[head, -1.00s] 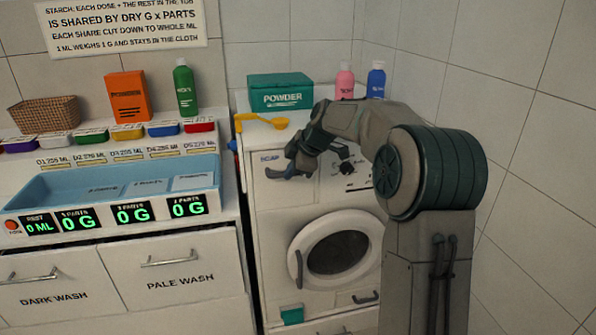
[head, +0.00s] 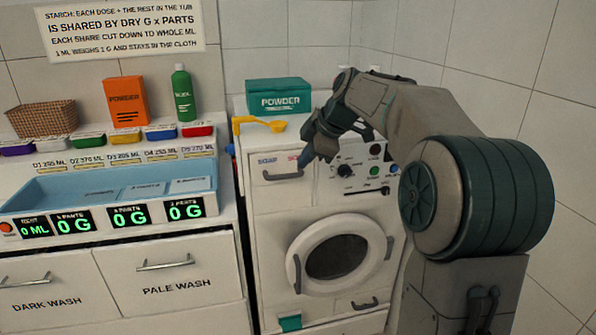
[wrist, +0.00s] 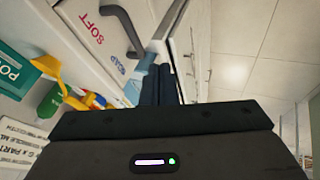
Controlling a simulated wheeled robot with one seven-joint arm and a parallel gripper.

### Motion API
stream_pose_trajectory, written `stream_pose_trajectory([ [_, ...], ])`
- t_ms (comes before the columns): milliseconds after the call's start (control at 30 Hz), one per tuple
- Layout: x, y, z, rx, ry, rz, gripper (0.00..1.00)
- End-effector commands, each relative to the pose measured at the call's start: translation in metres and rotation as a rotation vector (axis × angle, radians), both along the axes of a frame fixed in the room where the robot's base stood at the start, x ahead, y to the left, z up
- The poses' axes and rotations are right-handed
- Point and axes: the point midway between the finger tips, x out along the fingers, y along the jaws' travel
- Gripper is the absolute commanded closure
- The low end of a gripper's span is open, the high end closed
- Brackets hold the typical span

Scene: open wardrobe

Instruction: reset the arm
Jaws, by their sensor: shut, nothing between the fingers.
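My gripper (head: 306,158) is in front of the upper left of the washing machine (head: 262,222), near the right end of the soap drawer (head: 276,196). Its fingers (wrist: 161,84) are shut together with nothing between them in the wrist view. The drawer's dark handle (head: 283,175) shows just below the gripper in the head view, and it also shows in the wrist view (wrist: 125,30). I cannot tell whether the fingers touch the drawer front. My arm reaches in from the right and hides the bottles behind the machine.
A powder box (head: 279,97) and a yellow scoop (head: 259,124) sit on the machine. The round door (head: 295,245) looks shut. At left stand a blue tray (head: 60,190), colored tubs, a basket (head: 42,119), an orange box (head: 125,102) and a green bottle (head: 182,93).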

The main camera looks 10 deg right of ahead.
Motion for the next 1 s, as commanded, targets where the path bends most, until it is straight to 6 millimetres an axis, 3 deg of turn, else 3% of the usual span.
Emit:
stream_pose_trajectory([
  [233, -0.013, -0.006, 0.016, 0.000, 0.014, -0.019, 1.00],
  [367, -0.035, 0.002, 0.015, 0.001, 0.078, -0.121, 1.00],
  [667, -0.136, 0.016, -0.009, 0.023, 0.282, -0.615, 1.00],
  [1000, -0.259, 0.007, -0.049, 0.124, 0.399, -1.185, 1.00],
])
